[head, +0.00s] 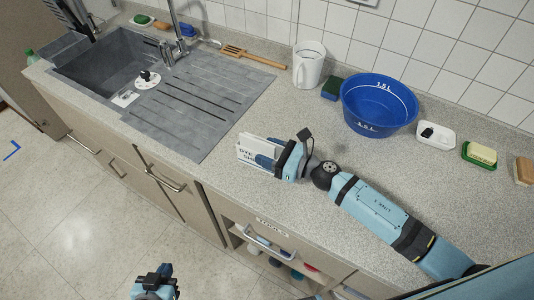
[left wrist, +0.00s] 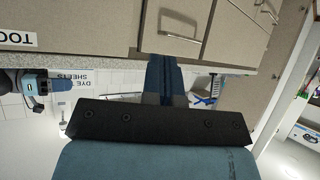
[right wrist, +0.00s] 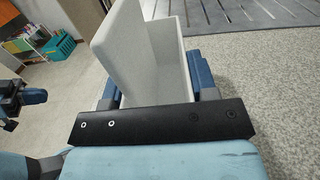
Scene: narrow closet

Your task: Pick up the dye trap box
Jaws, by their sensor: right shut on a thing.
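The dye trap box (head: 243,152) is a small white open-topped box with dark lettering on its front, near the counter's front edge. My right gripper (head: 264,160) is shut on it, with blue fingers on either side. In the right wrist view the box (right wrist: 160,75) sits between the fingers, its tall back wall to the left. The box (left wrist: 72,85) also shows upside down in the left wrist view, with "DYE SHEETS" on it. I cannot tell whether it touches the counter. My left gripper (left wrist: 165,78) is shut and empty, low in front of the cabinets.
A grey sink (head: 110,75) with a ribbed drainer is at left. A tools drawer (head: 270,245) below is partly open.

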